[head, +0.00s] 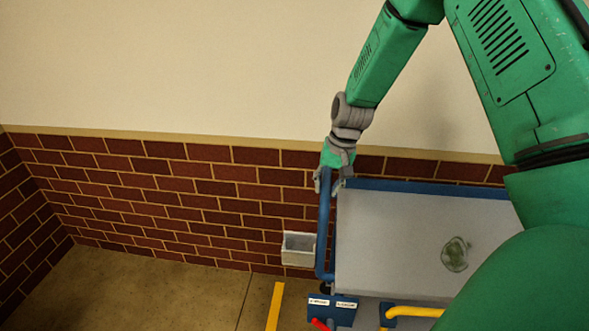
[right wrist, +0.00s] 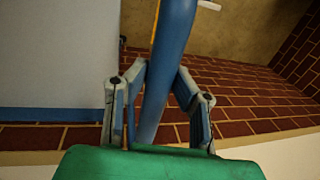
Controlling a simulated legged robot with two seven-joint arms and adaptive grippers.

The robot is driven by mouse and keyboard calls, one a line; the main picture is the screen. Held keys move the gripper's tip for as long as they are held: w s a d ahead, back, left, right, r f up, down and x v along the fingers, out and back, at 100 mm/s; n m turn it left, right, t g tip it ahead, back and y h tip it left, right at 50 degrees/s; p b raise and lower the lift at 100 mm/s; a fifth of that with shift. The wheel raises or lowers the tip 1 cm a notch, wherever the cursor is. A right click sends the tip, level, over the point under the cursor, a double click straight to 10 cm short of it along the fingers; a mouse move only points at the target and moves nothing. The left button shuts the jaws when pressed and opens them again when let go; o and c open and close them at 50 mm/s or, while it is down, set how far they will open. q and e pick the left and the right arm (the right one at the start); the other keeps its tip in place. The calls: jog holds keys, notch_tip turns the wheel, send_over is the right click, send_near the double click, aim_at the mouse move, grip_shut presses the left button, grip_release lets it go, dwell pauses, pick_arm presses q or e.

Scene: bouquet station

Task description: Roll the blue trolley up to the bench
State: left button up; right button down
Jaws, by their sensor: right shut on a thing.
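The blue trolley (head: 400,230) stands at the lower right of the head view, with a grey top and blue edges. Its blue push handle (head: 323,235) runs along its left side. My right gripper (head: 330,180) is at the far end of that handle. In the right wrist view the fingers (right wrist: 160,100) are closed around the blue handle bar (right wrist: 170,50), and the grey top (right wrist: 60,55) lies to the left. The bench cannot be made out in either view. My left gripper is not in view.
A greenish glass-like item (head: 455,254) sits on the trolley top. A pale box (head: 298,249) is by the brick wall (head: 170,200), left of the handle. A yellow floor line (head: 275,307) and yellow bar (head: 415,311) show at the bottom. The floor at left is clear.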

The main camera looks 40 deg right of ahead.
jog(key=s+d+p, duration=0.3)
jog(key=s+d, duration=0.3)
jog(key=shift+s, duration=0.3)
jog(key=c, duration=1.4)
grip_release()
jog(key=shift+r, duration=0.1)
jog(key=shift+c, duration=0.2)
jog(key=shift+o, duration=0.5)
jog(key=shift+s+d, duration=0.35)
jog(key=shift+d, duration=0.05)
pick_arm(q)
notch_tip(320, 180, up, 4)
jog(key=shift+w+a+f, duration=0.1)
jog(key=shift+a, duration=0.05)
pick_arm(e)
notch_tip(320, 180, up, 11)
jog(key=s+d, duration=0.1)
jog(key=d, duration=0.1)
jog(key=shift+s+r, duration=0.15)
jog(key=shift+s, duration=0.25)
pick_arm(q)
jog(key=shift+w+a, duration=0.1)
pick_arm(e)
jog(key=shift+a+r, duration=0.1)
jog(key=shift+a, duration=0.15)
